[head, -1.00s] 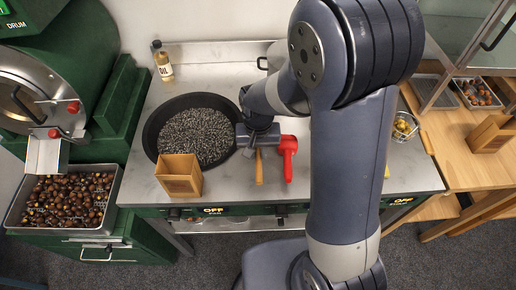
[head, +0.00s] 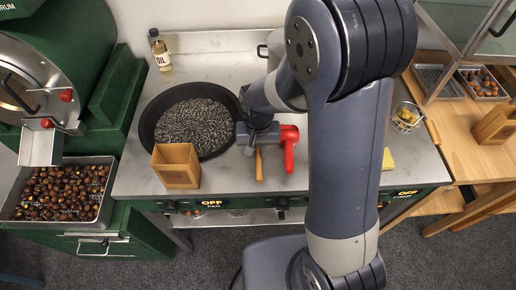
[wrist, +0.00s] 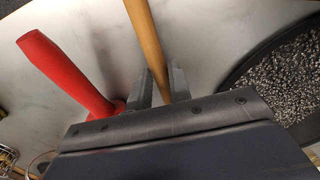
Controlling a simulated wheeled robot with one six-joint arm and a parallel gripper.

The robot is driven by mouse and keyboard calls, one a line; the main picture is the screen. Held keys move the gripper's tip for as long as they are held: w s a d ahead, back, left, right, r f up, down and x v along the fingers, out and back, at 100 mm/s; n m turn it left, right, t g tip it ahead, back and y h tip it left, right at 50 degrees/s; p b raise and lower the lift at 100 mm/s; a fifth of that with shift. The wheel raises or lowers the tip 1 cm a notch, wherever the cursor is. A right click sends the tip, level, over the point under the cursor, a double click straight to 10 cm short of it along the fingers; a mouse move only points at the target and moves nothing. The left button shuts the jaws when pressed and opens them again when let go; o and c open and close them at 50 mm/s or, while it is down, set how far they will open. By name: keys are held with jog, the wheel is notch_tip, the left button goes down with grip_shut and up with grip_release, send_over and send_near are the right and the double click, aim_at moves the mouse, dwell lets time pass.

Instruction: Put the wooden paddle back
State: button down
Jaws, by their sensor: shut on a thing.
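The wooden paddle's handle (wrist: 148,40) runs between my gripper's two fingers in the wrist view. Its light wood end (head: 259,165) also shows in the head view, over the steel counter between the pan and the red-handled tool. My gripper (wrist: 160,88) is shut on the paddle handle; in the head view my wrist and arm hide most of the fingers. The paddle's other end is hidden by my gripper body, and I cannot tell whether the paddle touches the counter.
A black pan (head: 150,128) of dark grains lies left of my gripper. A red-handled tool (head: 289,148) lies close on the right. A wooden box (head: 176,168) stands at the front left, an oil bottle (head: 160,52) behind. A wire basket (head: 406,118) sits right of my arm.

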jog(key=shift+f, duration=0.3)
jog(key=c, duration=1.2)
grip_release()
notch_tip(320, 180, up, 11)
jog(key=shift+b, duration=0.35)
jog(key=shift+f, duration=0.15)
notch_tip(320, 180, down, 10)
jog(key=shift+f, duration=0.25)
jog(key=shift+r+p, duration=0.2)
jog(key=shift+p, duration=0.2)
